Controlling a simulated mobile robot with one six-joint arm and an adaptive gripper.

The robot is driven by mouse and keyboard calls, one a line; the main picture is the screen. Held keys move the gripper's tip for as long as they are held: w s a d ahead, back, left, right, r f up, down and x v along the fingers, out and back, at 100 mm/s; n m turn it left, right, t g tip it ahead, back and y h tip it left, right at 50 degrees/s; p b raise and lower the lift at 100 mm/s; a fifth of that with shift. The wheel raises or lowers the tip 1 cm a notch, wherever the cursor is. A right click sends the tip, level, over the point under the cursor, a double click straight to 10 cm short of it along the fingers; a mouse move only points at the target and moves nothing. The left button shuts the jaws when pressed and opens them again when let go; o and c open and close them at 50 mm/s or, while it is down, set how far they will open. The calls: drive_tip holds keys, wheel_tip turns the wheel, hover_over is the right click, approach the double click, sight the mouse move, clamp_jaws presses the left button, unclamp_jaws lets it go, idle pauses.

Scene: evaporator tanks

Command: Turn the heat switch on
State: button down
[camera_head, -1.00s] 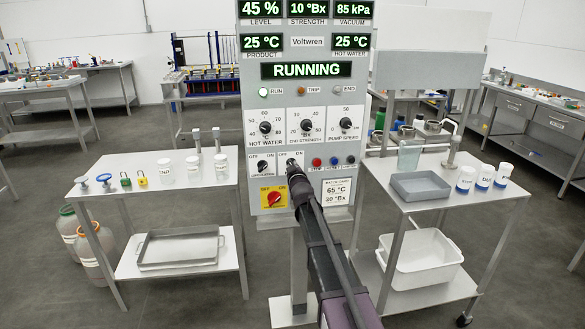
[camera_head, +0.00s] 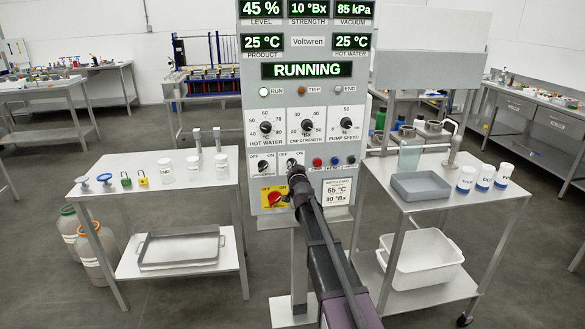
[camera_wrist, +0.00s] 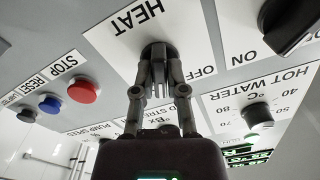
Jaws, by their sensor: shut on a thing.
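The heat switch (camera_wrist: 157,50) is a black round knob on a white plate marked HEAT and OFF in the wrist view, which is upside down. My gripper (camera_wrist: 159,78) is shut on the knob, one finger at each side. Its pointer and the ON mark are hidden by the fingers. In the camera_head view the heat switch (camera_head: 290,162) is a small dark spot low on the control panel (camera_head: 307,97), right of another OFF/ON knob (camera_head: 263,166). My gripper (camera_head: 294,172) comes up to it from below. The panel reads RUNNING, and the green RUN lamp is lit.
Red and blue buttons (camera_wrist: 83,90) sit beside the heat switch. A red switch on a yellow plate (camera_head: 273,197) is just below left. Steel carts with jars (camera_head: 194,165) and a grey tray (camera_head: 420,186) stand left and right of the panel.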

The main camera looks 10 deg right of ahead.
drive_tip(key=shift+w+m, duration=0.1)
drive_tip(key=shift+m, duration=2.1)
drive_tip(key=c, duration=0.7)
unclamp_jaws()
drive_tip(key=s, duration=1.2)
